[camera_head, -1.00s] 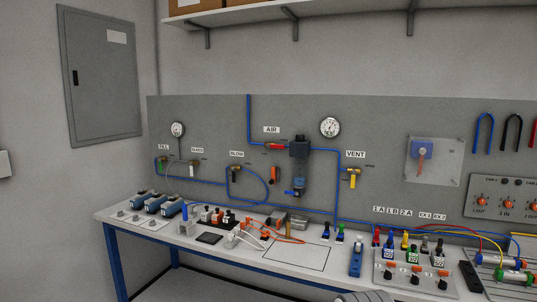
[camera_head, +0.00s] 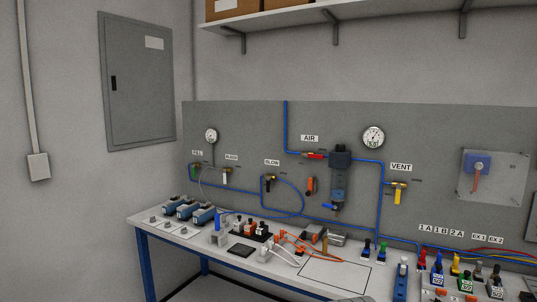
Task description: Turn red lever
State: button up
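A red lever (camera_head: 314,155) lies along the blue pipe under the AIR label on the grey wall panel. It is close to horizontal, left of the dark filter unit (camera_head: 340,175). Another orange-red handle (camera_head: 311,186) stands near upright on the panel below it. A third red lever (camera_head: 476,181) hangs down from a blue switch on a clear plate at the right. I cannot tell from the picture which one the task means. My gripper is not in view.
The white-topped bench (camera_head: 150,220) with blue legs stands below the panel. It carries blue boxes (camera_head: 185,209), orange and white cables, connectors and a blue tool (camera_head: 401,280). A shelf (camera_head: 300,22) overhangs above. Floor shows at the lower left.

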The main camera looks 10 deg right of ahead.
aim_at(307, 156)
jog(key=u, duration=0.15)
jog(key=i, duration=1.3)
jog(key=z, duration=0.25)
